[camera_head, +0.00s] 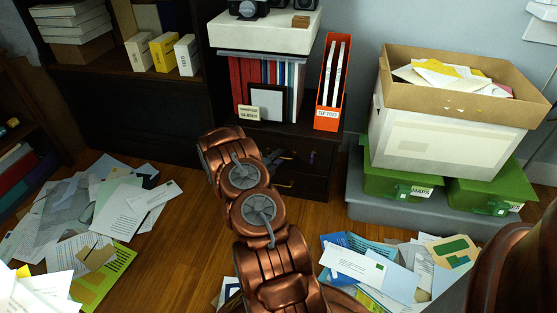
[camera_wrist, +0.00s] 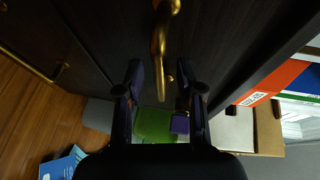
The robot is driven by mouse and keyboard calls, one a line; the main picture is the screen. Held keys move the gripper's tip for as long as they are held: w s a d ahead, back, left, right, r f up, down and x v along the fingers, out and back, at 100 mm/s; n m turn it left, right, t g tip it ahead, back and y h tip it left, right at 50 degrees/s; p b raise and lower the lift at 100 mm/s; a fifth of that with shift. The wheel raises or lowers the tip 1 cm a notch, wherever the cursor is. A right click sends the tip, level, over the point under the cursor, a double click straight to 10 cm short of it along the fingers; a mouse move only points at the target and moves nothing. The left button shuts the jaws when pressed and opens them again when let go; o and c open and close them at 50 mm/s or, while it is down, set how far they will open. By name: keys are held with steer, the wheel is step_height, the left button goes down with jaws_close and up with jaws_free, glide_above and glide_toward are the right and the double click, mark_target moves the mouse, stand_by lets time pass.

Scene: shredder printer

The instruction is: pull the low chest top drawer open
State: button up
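The low chest (camera_head: 318,188) is dark wood and stands against the back wall. In the wrist view its top drawer front (camera_wrist: 215,35) fills the upper middle, with a curved brass handle (camera_wrist: 161,42) on it. A lower drawer's brass handle (camera_wrist: 28,65) shows at the left. My gripper (camera_wrist: 160,78) is open, one finger on each side of the top handle's line, with a gap to the handle on both sides. In the head view my gripper (camera_head: 282,160) is a small dark shape at the chest front, mostly hidden by my arm. The top drawer looks shut.
An orange file holder (camera_head: 327,105) and a small sign (camera_head: 249,113) stand on the chest. Green boxes (camera_head: 400,183) on a grey base, under a white box (camera_head: 440,140), stand to the right. Papers (camera_head: 120,210) litter the floor on both sides; bare wood lies between.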

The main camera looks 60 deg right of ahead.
steer(key=shift+d, duration=0.25)
jaws_close()
stand_by(0.6)
